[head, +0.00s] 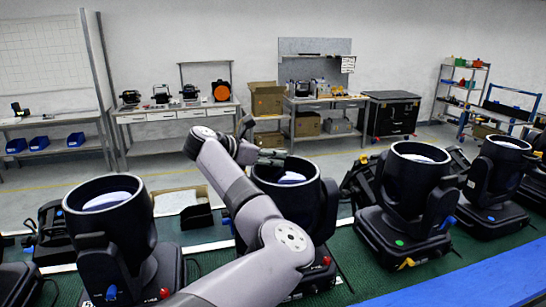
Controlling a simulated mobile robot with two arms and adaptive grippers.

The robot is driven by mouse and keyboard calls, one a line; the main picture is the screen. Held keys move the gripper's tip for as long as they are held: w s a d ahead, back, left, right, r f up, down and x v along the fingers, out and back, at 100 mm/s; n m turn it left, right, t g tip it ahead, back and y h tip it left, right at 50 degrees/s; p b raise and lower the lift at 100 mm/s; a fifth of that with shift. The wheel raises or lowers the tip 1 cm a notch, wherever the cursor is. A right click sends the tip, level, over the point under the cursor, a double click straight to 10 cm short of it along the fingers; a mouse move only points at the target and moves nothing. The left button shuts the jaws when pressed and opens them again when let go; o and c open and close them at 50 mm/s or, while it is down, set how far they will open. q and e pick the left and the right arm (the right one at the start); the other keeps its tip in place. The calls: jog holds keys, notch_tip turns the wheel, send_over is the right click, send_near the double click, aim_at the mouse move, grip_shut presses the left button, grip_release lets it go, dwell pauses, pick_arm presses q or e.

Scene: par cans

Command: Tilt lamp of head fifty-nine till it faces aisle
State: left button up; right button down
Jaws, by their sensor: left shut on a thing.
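Several black moving-head lights stand in a row on a green mat (350,290). The middle light's lamp (300,205) is a round black barrel with its pale lens facing mostly up. My left gripper (272,158) reaches over from the near side and is shut at the far-left part of this lamp's rim. My left arm hides much of that light's left side and base. A lamp to the left (112,222) and a lamp to the right (415,180) also face up. No head number is readable. My right gripper is not in view.
Another head (492,180) stands farther right, close to its neighbour. An open box (182,207) lies behind the row on the left. A blue strip (480,285) edges the near right. Beyond lies open grey floor (200,170), then benches and a dark cabinet (394,115).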

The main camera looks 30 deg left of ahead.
pick_arm(q)
grip_shut()
dwell(0.3)
